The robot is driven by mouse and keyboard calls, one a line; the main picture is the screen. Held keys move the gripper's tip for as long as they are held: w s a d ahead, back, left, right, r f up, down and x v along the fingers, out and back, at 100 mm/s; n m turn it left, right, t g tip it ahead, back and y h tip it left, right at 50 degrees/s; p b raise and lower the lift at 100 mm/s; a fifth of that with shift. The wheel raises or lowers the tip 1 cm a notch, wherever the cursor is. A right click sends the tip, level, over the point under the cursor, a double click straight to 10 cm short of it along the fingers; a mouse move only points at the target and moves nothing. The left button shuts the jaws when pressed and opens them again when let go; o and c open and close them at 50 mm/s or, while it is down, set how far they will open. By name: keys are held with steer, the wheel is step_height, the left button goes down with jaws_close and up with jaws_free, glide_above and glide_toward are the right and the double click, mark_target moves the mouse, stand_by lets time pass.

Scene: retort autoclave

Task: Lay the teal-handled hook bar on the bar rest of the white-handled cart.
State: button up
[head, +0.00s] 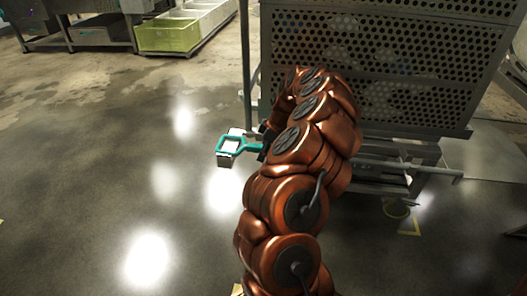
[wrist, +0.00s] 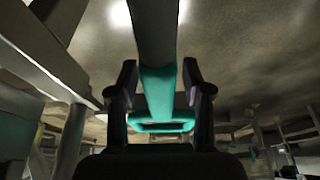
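The hook bar shows its teal loop handle (head: 230,147) in the head view, left of my arm. My gripper also shows in the head view (head: 264,139), partly hidden by my arm, in front of the cart's left side. The bar's hook end is not visible. The cart (head: 395,160) has a perforated metal basket (head: 400,55). Its white handle and bar rest cannot be clearly made out.
A metal bar (head: 425,169) sticks out at the cart's lower right. A thin upright post (head: 244,65) stands at the cart's left. A yellow-green bin (head: 168,35) and a metal table (head: 95,30) are at the back left. The floor on the left is clear.

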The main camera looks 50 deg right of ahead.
stand_by(0.3)
steer(key=v, duration=1.2)
steer(key=shift+w, duration=0.1)
steer(key=w+a+r+g+y+p, duration=0.1)
steer(key=a+r+p, duration=1.5)
steer(key=a+r, duration=0.8)
steer(key=s+a+r+g+p, duration=0.2)
steer(key=s+a+r+p, duration=0.6)
steer(key=a+r+p, duration=0.25)
steer(key=s+a+r+m+g+h+p, duration=0.1)
steer(key=s+a+r+m+p, duration=0.1)
steer(key=s+p, duration=0.5)
steer(key=s+a+r+m+g+h+p, duration=0.1)
steer(key=s+a+r+m+h+p, duration=0.1)
steer(key=s+r+p, duration=0.5)
steer(key=s+a+m+p, duration=0.1)
steer(key=s+m, duration=0.1)
steer(key=s, duration=0.4)
steer(key=shift+m, duration=0.3)
